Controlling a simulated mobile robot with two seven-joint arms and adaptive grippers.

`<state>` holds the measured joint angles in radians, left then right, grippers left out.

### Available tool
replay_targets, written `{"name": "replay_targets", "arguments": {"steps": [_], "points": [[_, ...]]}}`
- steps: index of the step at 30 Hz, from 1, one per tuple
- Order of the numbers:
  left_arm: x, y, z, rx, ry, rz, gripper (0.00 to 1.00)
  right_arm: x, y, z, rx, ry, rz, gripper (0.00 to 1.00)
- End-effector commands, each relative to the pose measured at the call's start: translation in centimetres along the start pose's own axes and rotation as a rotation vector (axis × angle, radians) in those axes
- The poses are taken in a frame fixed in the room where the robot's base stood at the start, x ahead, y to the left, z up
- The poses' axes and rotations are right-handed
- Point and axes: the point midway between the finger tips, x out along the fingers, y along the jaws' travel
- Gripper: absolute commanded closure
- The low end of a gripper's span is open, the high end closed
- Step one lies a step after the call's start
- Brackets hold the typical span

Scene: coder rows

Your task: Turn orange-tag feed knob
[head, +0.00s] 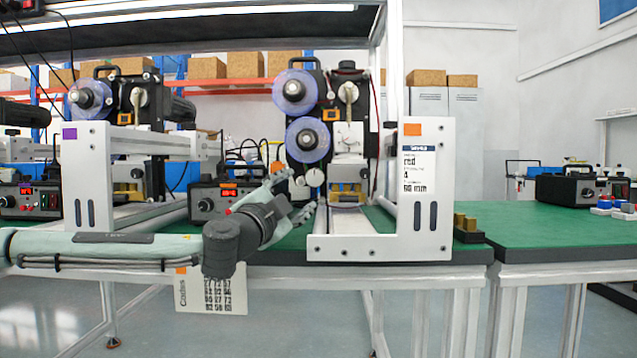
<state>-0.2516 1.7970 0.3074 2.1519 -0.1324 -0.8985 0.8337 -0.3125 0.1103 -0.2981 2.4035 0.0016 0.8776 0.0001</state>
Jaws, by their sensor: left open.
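The coder with the orange tag (413,129) on its white end plate (425,190) stands right of centre on the green bench. It carries two blue reels (306,138). A small white round part (315,177), perhaps the feed knob, shows low on its left side; I cannot tell for sure. My left gripper (301,192) reaches in from the left, low in front of this coder. It is open and empty, its fingertips close to the white round part in the picture; contact cannot be told. My right gripper is not in view.
A second coder with a purple tag (69,133) stands at the left. A black control box (216,200) with a dial sits between the coders, partly behind my arm. Small brass blocks (466,222) lie right of the end plate. The right bench (550,232) has free room.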

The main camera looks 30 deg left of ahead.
Motion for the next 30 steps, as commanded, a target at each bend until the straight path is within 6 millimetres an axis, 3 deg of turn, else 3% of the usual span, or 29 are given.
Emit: {"name": "replay_targets", "arguments": {"steps": [5,12,18,28,30], "points": [[1.3,0.1,0.2,0.007,-0.002,0.001,0.43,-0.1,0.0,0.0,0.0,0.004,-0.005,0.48],[5.2,0.2,0.1,0.007,-0.001,0.001,0.43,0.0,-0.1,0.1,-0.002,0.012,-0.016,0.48],[7.3,0.1,0.1,0.003,0.0,0.0,0.43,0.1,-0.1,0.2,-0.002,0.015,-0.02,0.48],[7.8,0.0,0.0,0.0,0.001,0.001,0.43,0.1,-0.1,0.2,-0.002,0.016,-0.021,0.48],[7.8,0.0,0.0,0.0,0.001,0.001,0.5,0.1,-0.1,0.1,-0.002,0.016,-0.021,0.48]]}}
